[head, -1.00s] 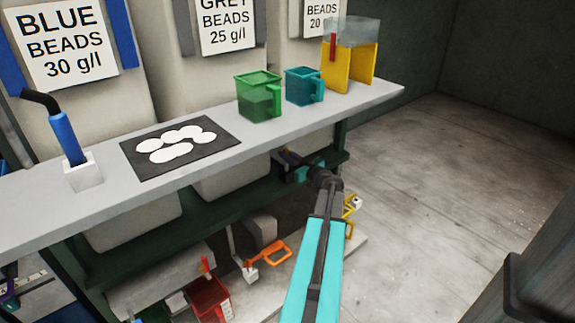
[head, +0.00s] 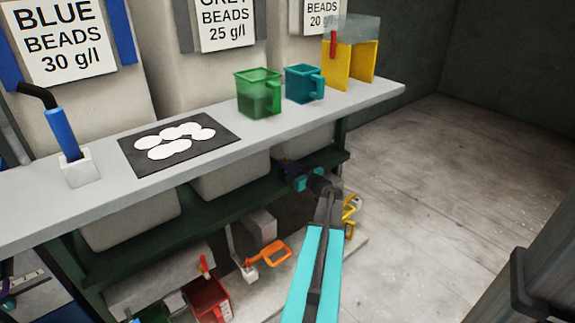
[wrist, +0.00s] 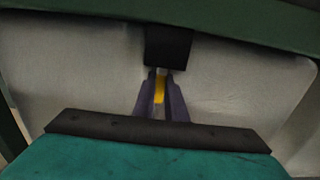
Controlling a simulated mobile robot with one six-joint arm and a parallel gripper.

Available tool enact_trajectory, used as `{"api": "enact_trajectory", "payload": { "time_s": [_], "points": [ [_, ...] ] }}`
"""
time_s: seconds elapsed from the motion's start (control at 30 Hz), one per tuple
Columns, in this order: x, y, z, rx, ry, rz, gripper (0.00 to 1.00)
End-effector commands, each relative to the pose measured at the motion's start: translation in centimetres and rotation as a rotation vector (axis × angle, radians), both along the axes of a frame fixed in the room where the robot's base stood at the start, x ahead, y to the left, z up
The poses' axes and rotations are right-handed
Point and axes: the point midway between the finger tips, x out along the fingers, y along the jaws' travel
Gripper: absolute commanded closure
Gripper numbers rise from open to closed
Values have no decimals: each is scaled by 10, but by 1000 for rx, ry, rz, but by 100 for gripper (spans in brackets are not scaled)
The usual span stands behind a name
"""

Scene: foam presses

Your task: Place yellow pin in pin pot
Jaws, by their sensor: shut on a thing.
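My gripper (head: 290,172) shows small and dark in the head view, at the front of the bench, below the worktop edge. In the wrist view the two dark fingers (wrist: 161,90) are shut on the yellow pin (wrist: 160,88), a short yellow piece between them. The pin is hidden in the head view. A black block (wrist: 168,48) stands just above the fingertips in the wrist view; I cannot tell whether it touches the pin. I cannot tell which thing is the pin pot.
The worktop (head: 215,165) carries a green jug (head: 258,93), a teal jug (head: 303,84), a yellow stand (head: 350,62), a black mat (head: 180,142) with white discs and a blue-handled tool (head: 64,135). A red box (head: 209,300) sits low down. The floor at right is clear.

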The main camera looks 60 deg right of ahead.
Motion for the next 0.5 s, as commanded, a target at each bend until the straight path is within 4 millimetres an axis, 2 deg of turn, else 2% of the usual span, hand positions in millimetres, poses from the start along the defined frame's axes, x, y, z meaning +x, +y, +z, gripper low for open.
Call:
{"api": "enact_trajectory", "payload": {
  "time_s": [0.03, 0.07, 0.17, 0.5],
  "points": [
    [0, 0, -1, 0, 0, 0, 100],
    [0, 0, -1, 0, 0, 0, 87],
    [0, 0, 0, 0, 0, 0, 70],
    [0, 0, 0, 0, 0, 0, 70]
  ]
}}
